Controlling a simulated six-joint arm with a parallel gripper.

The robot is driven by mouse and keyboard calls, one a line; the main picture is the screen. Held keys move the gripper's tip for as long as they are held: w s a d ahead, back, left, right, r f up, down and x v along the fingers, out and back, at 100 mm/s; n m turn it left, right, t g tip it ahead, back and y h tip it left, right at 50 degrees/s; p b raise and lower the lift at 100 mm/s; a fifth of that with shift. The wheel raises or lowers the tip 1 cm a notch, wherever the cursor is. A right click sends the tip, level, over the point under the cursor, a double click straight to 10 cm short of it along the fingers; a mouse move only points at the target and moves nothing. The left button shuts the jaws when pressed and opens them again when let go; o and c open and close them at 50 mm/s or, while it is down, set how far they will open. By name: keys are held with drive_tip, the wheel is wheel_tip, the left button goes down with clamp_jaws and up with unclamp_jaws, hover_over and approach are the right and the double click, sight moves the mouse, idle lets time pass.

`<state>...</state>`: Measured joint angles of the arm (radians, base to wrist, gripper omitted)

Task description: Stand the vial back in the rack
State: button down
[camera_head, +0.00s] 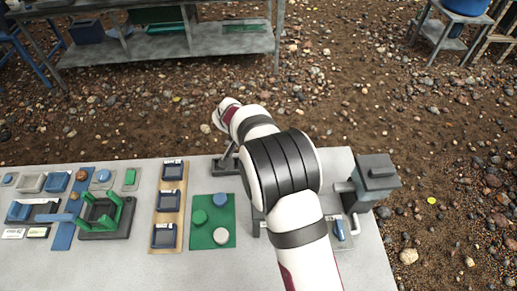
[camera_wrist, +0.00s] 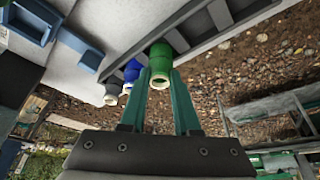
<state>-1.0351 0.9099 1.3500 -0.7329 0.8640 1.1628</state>
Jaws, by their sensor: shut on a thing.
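My gripper (camera_wrist: 160,78) is shut on a green vial (camera_wrist: 162,60) in the wrist view, with one teal finger on each side of it. The vial's pale ring-shaped end points toward the camera. A grey rack (camera_wrist: 205,28) runs diagonally behind it. A blue vial (camera_wrist: 132,69) and a white vial (camera_wrist: 112,92) sit in line to the left along the rack. Whether the green vial touches the rack is not clear. In the head view part of the grey rack (camera_head: 222,167) shows beside my arm, which hides the gripper and held vial.
On the white table (camera_head: 285,277), a green mat (camera_head: 207,239) carries green, blue and white round caps. A wooden strip (camera_head: 169,185) with dark square trays and a green frame (camera_head: 104,218) stand left. A grey box-like device (camera_head: 375,175) stands at the right edge. Gravel lies beyond.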

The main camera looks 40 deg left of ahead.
drive_tip(key=shift+f, duration=0.2)
drive_tip(key=shift+f, duration=0.1)
drive_tip(key=shift+f, duration=0.2)
idle(0.3)
drive_tip(key=c, duration=0.6)
unclamp_jaws()
drive_tip(key=shift+o, duration=0.2)
wheel_tip(320, 180, up, 8)
drive_tip(key=shift+f, duration=0.2)
